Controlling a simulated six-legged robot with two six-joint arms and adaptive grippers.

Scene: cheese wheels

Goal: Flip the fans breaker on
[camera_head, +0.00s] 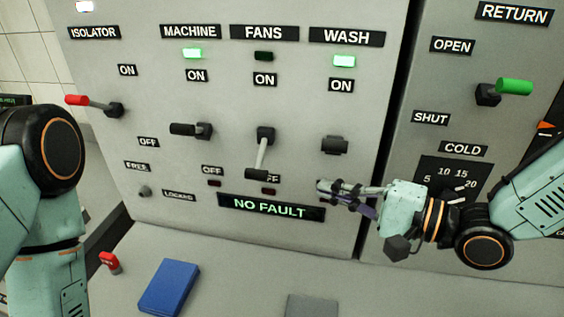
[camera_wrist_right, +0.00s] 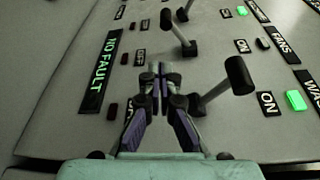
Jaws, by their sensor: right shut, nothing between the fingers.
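The fans breaker lever (camera_head: 262,153) hangs down from its black pivot, its black grip over part of the OFF label. The lamp (camera_head: 263,56) under the FANS sign (camera_head: 264,33) is dark. In the right wrist view the fans lever (camera_wrist_right: 178,34) is beyond my fingertips. My right gripper (camera_head: 322,187) is shut and empty, below the wash lever and to the right of the fans grip, apart from it. The right gripper also shows in the right wrist view (camera_wrist_right: 160,76). My left gripper is out of view; only its arm shows at the left.
The wash lever (camera_head: 334,146) sticks out above my right gripper; it stands close beside my fingers in the wrist view (camera_wrist_right: 215,90). The machine lever (camera_head: 188,130) is left of the fans lever. The NO FAULT display (camera_head: 270,206) is below. A blue object (camera_head: 168,288) lies on the ledge.

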